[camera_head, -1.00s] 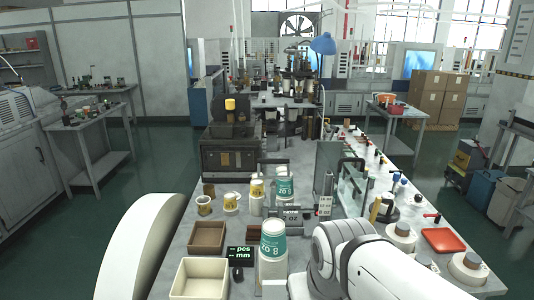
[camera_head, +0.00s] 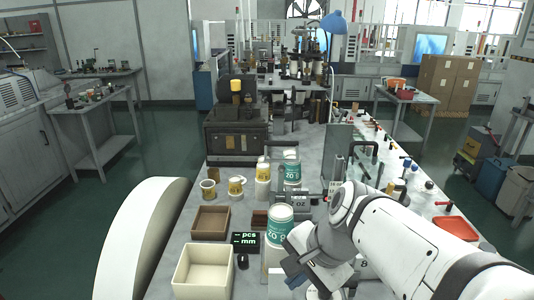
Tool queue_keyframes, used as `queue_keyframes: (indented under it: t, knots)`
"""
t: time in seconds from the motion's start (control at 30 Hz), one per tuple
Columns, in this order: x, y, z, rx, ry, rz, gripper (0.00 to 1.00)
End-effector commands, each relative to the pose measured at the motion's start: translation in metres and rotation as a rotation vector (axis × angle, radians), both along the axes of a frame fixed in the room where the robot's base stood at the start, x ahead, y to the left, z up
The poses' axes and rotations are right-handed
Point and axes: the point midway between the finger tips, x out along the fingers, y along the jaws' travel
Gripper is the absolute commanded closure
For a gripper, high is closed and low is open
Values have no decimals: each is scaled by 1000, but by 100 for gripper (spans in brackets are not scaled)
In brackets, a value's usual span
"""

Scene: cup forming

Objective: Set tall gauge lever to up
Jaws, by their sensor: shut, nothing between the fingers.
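A teal and white cup (camera_head: 280,222) stands upright at the front middle of the bench, on a pale column. A dark display (camera_head: 246,242) reading "pcs" and "mm" stands left of it, with a small black knob-like part (camera_head: 243,261) below. I cannot tell which part is the tall gauge lever; it may be hidden behind my arm. My gripper (camera_head: 292,280) is shut and empty, low at the front, just right of the pale column. I cannot tell whether it touches anything.
A brown tray (camera_head: 211,222) and a cream bin (camera_head: 203,272) sit at the left front. A clear panel (camera_head: 338,150) rises behind my arm. A red tray (camera_head: 457,229) lies at the right.

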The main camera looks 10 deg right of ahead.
Motion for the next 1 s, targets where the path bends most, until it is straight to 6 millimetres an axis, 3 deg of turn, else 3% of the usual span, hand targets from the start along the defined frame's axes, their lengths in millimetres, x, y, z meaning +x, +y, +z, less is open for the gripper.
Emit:
queue_keyframes:
  t: [0.1, 0.27, 0.5, 0.63, 0.8, 1.0]
  knots:
    - [16, 8, 0, 258, 123, -375, 100]
    - [43, 12, 15, 623, 322, -836, 100]
    - [92, -9, 52, 1215, 713, -1387, 100]
    - [115, -36, 76, 1536, 969, -1573, 100]
    - [132, -71, 103, 1857, 1275, -1657, 100]
    - [140, -93, 119, 2027, 1468, -1651, 100]
